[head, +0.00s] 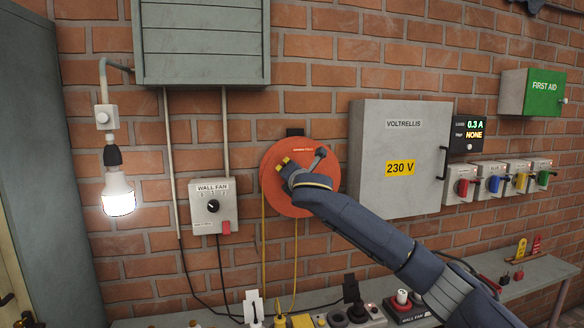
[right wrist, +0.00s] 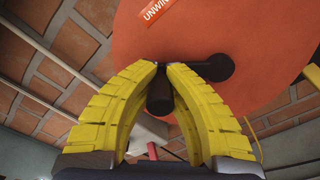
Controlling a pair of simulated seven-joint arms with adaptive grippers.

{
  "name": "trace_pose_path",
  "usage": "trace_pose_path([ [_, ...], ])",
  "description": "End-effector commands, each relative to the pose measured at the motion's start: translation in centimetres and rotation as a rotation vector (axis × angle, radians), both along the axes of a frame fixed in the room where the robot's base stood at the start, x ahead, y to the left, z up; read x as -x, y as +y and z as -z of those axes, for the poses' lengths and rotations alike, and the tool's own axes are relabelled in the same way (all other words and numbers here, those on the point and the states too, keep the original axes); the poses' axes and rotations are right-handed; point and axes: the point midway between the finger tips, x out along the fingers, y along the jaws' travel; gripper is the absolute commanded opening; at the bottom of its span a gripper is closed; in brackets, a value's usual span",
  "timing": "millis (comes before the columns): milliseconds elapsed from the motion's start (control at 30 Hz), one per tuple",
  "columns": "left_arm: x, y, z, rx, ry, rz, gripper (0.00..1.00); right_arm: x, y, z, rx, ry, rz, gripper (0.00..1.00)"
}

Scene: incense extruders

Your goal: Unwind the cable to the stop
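The round orange cable reel (head: 271,196) hangs on the brick wall, with a small label near its top. It also shows close up in the right wrist view (right wrist: 260,35). A yellow cable (head: 264,245) hangs from its left side, and another yellow length hangs below its middle. My right gripper (head: 284,163) is in front of the reel. In the right wrist view its yellow fingers close in on both sides of the black crank handle (right wrist: 160,95) and appear to touch it. My forearm and gripper hide part of the reel. My left gripper is out of view.
A grey 230 V cabinet (head: 385,190) stands right of the reel, and a wall fan switch box (head: 203,222) is to its left. A lit bulb (head: 118,195) hangs at far left. Below runs a bench (head: 540,276) with sockets and plugs.

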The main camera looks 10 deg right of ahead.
Motion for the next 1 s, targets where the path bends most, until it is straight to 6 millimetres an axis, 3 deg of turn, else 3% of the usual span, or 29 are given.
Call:
trace_pose_path([
  [400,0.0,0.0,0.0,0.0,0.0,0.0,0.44,0.1,0.8,1.2,0.169,-0.016,-0.004,0.0],
  [967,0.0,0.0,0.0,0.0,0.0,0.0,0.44,0.1,0.9,1.4,0.192,-0.019,-0.004,0.0],
  [1000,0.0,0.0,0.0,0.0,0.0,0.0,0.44,0.1,0.9,1.4,0.192,-0.019,-0.003,0.11],
])
